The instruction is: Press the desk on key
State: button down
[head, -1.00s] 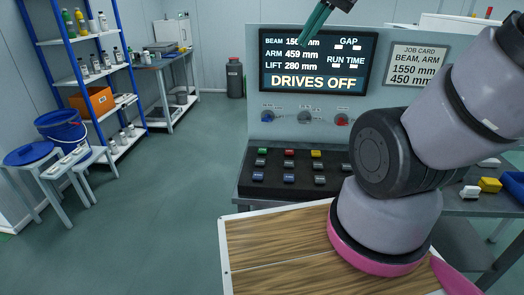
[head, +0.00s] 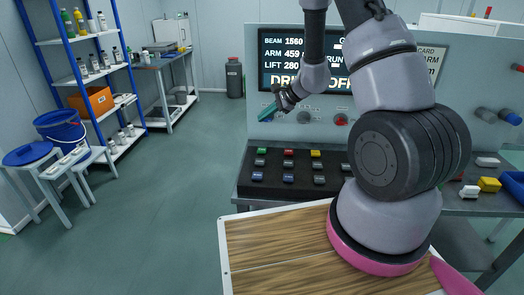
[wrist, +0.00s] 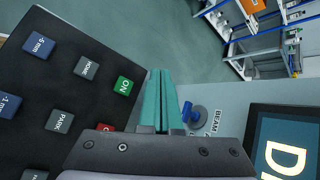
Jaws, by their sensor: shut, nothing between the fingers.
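The green ON key (wrist: 124,86) shows in the wrist view, on the black key desk (wrist: 60,15) left of the fingers. In the head view the green key (head: 262,151) is at the left of the back row, beside the red key (head: 288,152) and the yellow key (head: 316,153). My gripper (head: 267,114) has teal fingers, shut and empty. In the head view they appear above the green key, before the panel's left knob. In the wrist view the fingers (wrist: 160,74) lie between the ON key and the blue knob (wrist: 195,114). No contact with the key shows.
The upright panel (head: 254,60) stands behind the desk. Its display (head: 285,76) reads DRIVES OFF, partly covered by my arm. A red knob (head: 341,119) is on the panel's lower part. A wooden board (head: 270,250) lies in front.

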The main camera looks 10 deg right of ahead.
aim_at(265, 150)
jog(key=shift+w+d+f, duration=0.15)
jog(key=shift+f, duration=0.4)
jog(key=shift+w+d+f, duration=0.1)
jog(key=shift+f, duration=0.4)
jog(key=shift+f, duration=4.4)
jog(key=shift+f, duration=0.15)
jog(key=shift+f, duration=0.25)
jog(key=shift+f, duration=0.45)
jog(key=shift+r, duration=0.9)
